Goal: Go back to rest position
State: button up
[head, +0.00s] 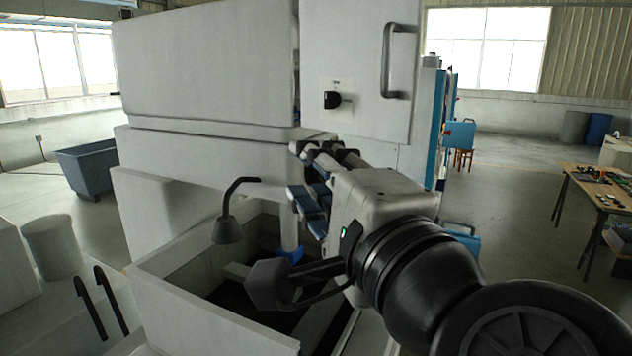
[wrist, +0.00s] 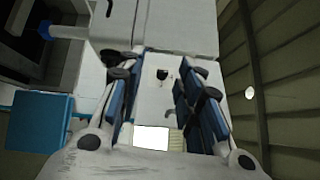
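My gripper (head: 306,176) is at the middle of the head view, in front of the white machine (head: 205,70) and above its open tank (head: 215,318). In the wrist view its two blue-padded fingers (wrist: 157,78) stand well apart. Nothing is held between them. Behind the gap, the wrist view shows a white panel with a black knob (wrist: 161,74). That knob also shows in the head view (head: 333,100), above my gripper. My arm reaches in from the lower right and hides part of the tank's right side.
A black lamp (head: 227,230) on a bent arm hangs over the tank. A door handle (head: 388,62) juts from the panel. A grey bin (head: 88,168) stands at left, and a table with small items (head: 596,187) at right. Open floor lies between machine and table.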

notch_tip(320, 180, down, 15)
jog(key=n+g+b, duration=0.3)
jog(key=n+g, duration=0.1)
jog(key=n, duration=0.3)
jog(key=s+d+f+n+g+h+b, duration=0.1)
jog(key=s+d+f+n+g+h, duration=0.1)
jog(key=f, duration=0.6)
jog(key=s+d+f+n+g+h+b, duration=0.2)
jog(key=s+d+f, duration=0.4)
jog(key=f, duration=0.3)
jog(key=s+d+f+n+g+h+b, duration=0.2)
jog(key=s+d+f+n+g, duration=0.1)
jog(key=f, duration=0.6)
jog(key=s+d+g, duration=0.1)
jog(key=s+d, duration=0.1)
jog(key=d, duration=0.1)
jog(key=shift+n+g+h, duration=0.3)
jog(key=shift+n, duration=0.1)
